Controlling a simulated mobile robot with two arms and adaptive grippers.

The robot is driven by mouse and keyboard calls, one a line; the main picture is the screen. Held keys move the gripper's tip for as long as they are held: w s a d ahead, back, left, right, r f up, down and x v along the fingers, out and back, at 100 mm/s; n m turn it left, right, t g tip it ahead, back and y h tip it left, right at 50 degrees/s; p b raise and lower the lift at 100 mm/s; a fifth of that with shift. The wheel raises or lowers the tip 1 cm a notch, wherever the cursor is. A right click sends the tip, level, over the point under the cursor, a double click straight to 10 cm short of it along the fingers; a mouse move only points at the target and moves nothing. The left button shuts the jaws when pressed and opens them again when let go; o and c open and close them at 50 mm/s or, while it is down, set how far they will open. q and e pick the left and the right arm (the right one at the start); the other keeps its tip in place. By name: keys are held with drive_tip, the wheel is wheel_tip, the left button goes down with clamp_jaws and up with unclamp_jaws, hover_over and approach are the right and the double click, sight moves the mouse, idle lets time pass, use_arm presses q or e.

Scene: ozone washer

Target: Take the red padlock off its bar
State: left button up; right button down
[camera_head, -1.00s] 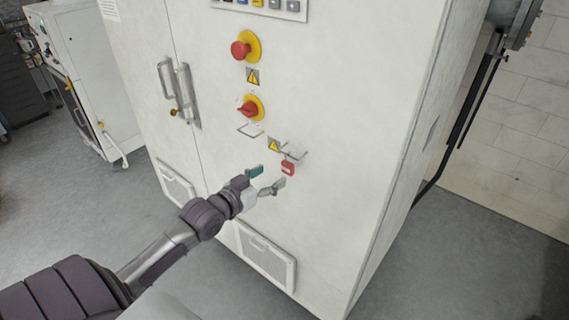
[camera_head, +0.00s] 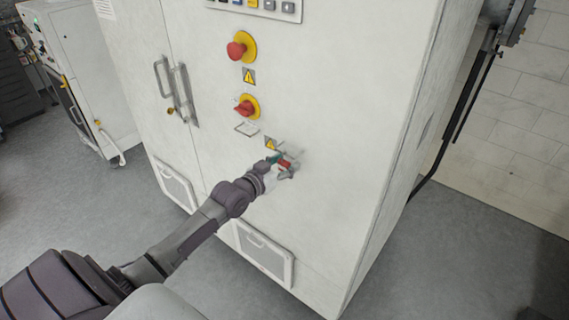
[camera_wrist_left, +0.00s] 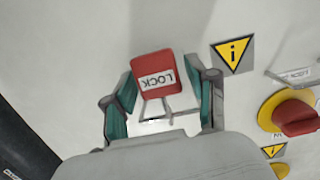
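The red padlock (camera_head: 286,164) hangs at the bar (camera_head: 292,150) on the cabinet front, partly covered by my left gripper (camera_head: 283,167). In the left wrist view, the padlock (camera_wrist_left: 154,72) shows its upside-down LOCK label, with its thin grey shackle below the body. The two teal-padded fingers of my left gripper (camera_wrist_left: 160,92) stand one on each side of the padlock. They are apart, with the padlock between them; I cannot tell whether either pad touches it. My right gripper is in neither view.
The white cabinet (camera_head: 330,100) carries a red emergency button (camera_head: 236,50), a red rotary switch (camera_head: 244,108) and a yellow warning sign (camera_head: 270,143) close to the padlock. A door handle (camera_head: 186,95) stands out to the left.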

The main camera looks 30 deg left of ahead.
use_arm(q)
drive_tip(key=c, duration=0.9)
drive_tip(key=shift+r, duration=0.1)
drive_tip(key=shift+r, duration=0.1)
drive_tip(key=shift+r+p, duration=0.8)
drive_tip(key=shift+p, duration=0.15)
drive_tip(key=shift+r, duration=0.1)
